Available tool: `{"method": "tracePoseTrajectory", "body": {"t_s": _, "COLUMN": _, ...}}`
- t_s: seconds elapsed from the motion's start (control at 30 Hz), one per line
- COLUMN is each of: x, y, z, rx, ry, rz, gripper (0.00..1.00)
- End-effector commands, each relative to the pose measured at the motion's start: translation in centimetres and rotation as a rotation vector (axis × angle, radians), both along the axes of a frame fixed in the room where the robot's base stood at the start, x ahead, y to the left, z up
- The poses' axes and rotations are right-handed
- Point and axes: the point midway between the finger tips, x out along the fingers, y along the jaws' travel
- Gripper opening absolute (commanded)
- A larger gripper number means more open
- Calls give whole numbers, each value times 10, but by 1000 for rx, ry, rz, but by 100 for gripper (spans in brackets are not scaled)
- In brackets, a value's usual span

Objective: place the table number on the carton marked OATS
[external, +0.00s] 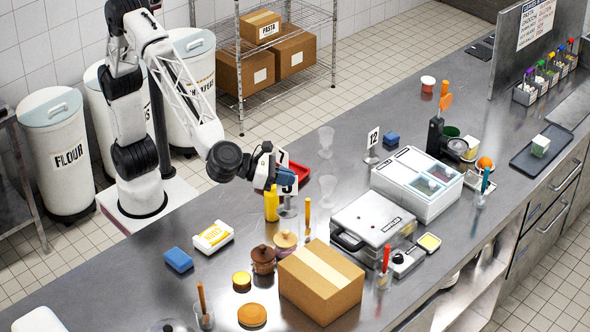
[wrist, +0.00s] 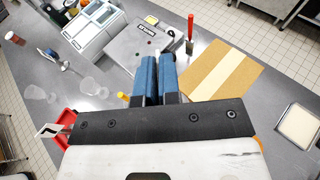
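A white card with a black mark (wrist: 52,130) shows left of my gripper in the wrist view, partly cut off.
A brown box (external: 321,282), clay pots (external: 263,260) and a grill press (external: 372,226) stand near. The counter's near left is partly clear.

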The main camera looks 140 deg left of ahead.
Motion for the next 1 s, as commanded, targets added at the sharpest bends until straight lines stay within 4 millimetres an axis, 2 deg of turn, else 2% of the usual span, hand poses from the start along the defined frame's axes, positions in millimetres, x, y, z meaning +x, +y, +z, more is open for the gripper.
{"method": "tracePoseTrajectory", "body": {"t_s": 0.13, "x": -4, "y": -23, "z": 0, "rx": 0, "ry": 0, "rz": -22, "gripper": 0}}
{"method": "tracePoseTrajectory", "body": {"t_s": 0.33, "x": -3, "y": -22, "z": -34, "rx": 1, "ry": 3, "rz": -21, "gripper": 0}}
{"method": "tracePoseTrajectory", "body": {"t_s": 0.5, "x": -4, "y": -22, "z": -48, "rx": 1, "ry": 0, "rz": -20, "gripper": 0}}
{"method": "tracePoseTrajectory", "body": {"t_s": 1.0, "x": 0, "y": -21, "z": -50, "rx": 0, "ry": 0, "rz": -20, "gripper": 0}}
